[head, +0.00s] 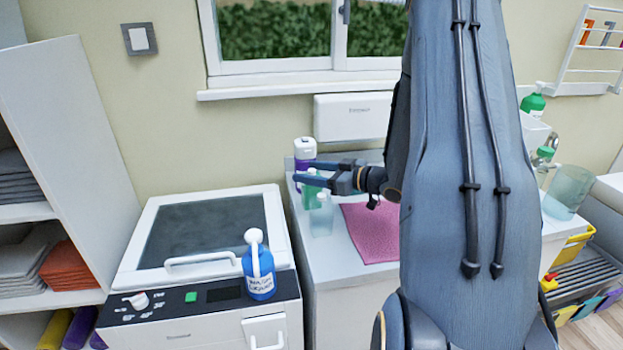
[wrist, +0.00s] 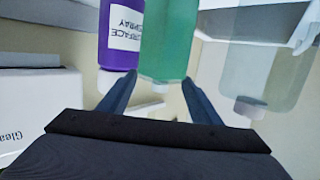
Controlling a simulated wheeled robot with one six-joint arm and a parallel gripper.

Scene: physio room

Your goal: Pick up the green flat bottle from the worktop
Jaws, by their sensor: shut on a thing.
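The green flat bottle (head: 312,190) is at the left end of the worktop (head: 365,275), below the window. My gripper (head: 303,173) reaches in from the right with its fingers around the bottle's upper part. In the wrist view the green bottle (wrist: 168,38) fills the space between the two fingers of my gripper (wrist: 160,92), which is shut on it. The fingers and my gripper hide part of the bottle. I cannot tell whether its base touches the worktop.
A purple surface spray bottle (head: 305,152) stands close behind, and a clear bottle (head: 322,217) close in front. A pink cloth (head: 372,232) lies to the right. A blue wash liquid bottle (head: 258,270) stands on the white machine (head: 200,200) at left.

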